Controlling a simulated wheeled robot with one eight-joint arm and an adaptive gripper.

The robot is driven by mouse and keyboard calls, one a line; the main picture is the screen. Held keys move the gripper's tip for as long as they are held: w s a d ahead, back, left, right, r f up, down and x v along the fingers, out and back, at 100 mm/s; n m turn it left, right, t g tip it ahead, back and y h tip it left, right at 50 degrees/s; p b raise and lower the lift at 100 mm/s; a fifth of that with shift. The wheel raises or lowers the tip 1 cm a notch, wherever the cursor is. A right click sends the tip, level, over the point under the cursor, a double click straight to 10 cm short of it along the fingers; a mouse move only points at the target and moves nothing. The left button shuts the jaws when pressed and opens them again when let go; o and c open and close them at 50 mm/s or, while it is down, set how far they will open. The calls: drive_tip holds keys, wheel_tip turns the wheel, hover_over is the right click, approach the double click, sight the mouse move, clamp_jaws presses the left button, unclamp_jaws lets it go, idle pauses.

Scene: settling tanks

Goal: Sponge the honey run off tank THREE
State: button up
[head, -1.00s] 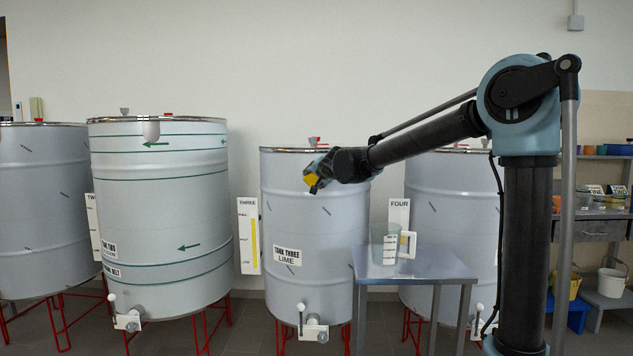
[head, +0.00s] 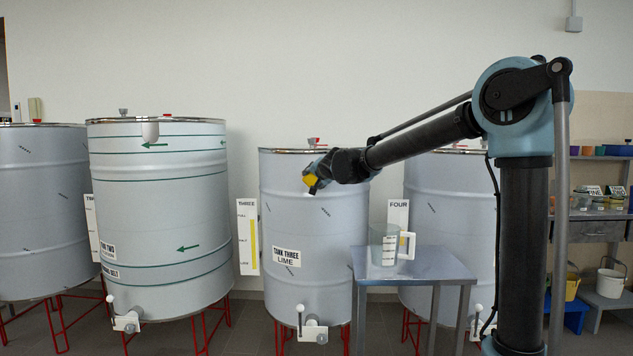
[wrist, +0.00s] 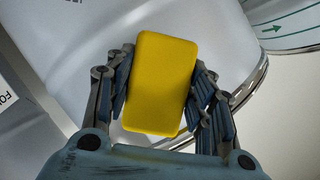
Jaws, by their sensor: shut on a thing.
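Tank THREE (head: 300,225) is a pale grey drum in the middle of the head view, with a label reading "TANK THREE LIME" (head: 286,257). My gripper (head: 312,180) is in front of its upper wall. In the wrist view my gripper (wrist: 160,95) is shut on a yellow sponge (wrist: 161,85), with a finger on each long side. The sponge also shows as a small yellow patch in the head view (head: 310,180). I cannot make out a honey run on the tank; the gripper and forearm cover part of its upper wall. I cannot tell whether the sponge touches the wall.
A steel side table (head: 420,264) with a clear jug (head: 383,245) stands at the front right of tank THREE. Tank TWO (head: 160,215) is to the left, tank FOUR (head: 430,215) behind the table. A gauge board (head: 247,236) stands beside tank THREE. A valve (head: 312,330) sticks out below.

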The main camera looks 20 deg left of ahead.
sight(306, 176)
drive_tip(key=shift+w+a, duration=0.1)
drive_tip(key=shift+w, duration=0.45)
drive_tip(key=shift+s+a, duration=0.25)
drive_tip(key=shift+a, duration=0.55)
drive_tip(key=shift+s+a, duration=0.25)
drive_tip(key=shift+a, duration=0.65)
drive_tip(key=shift+a, duration=0.1)
drive_tip(key=shift+s+a, duration=0.2)
drive_tip(key=shift+a, duration=0.65)
drive_tip(key=shift+s+a, duration=0.15)
drive_tip(key=shift+a, duration=0.65)
drive_tip(key=shift+d, duration=0.1)
